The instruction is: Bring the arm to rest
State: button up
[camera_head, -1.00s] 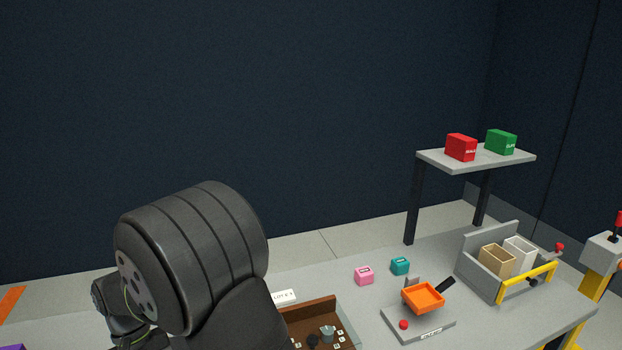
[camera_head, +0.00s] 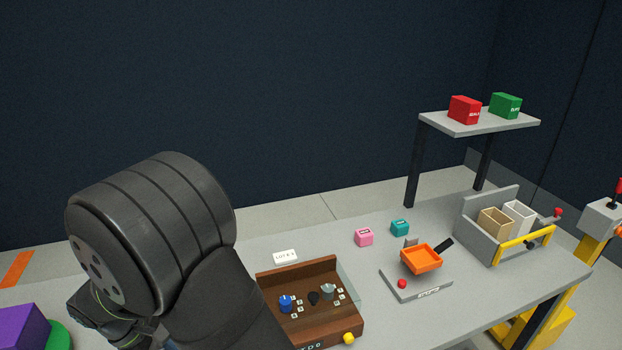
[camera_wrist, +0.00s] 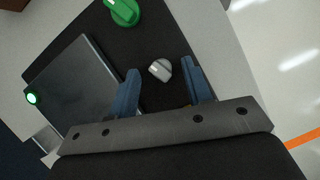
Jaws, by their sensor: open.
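My gripper (camera_wrist: 160,88) shows in the wrist view with its two blue fingers apart. A small grey-white knob (camera_wrist: 161,70) appears between the fingertips, on a dark panel; I cannot tell whether the fingers touch it. A green knob (camera_wrist: 122,12) sits on the same panel further up. In the head view my dark arm fills the lower left, and the gripper itself is hidden there.
A dark flat plate (camera_wrist: 75,88) and a lit green lamp (camera_wrist: 32,98) lie left of the fingers. In the head view the table holds a brown box with knobs (camera_head: 310,330), an orange tray (camera_head: 421,257) and a grey rack (camera_head: 478,238). A raised shelf (camera_head: 470,125) stands behind.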

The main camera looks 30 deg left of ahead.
jog(key=n+t, duration=0.1)
jog(key=n, duration=0.2)
jog(key=shift+s+d+n+y, duration=0.1)
jog(key=shift+n+y, duration=0.3)
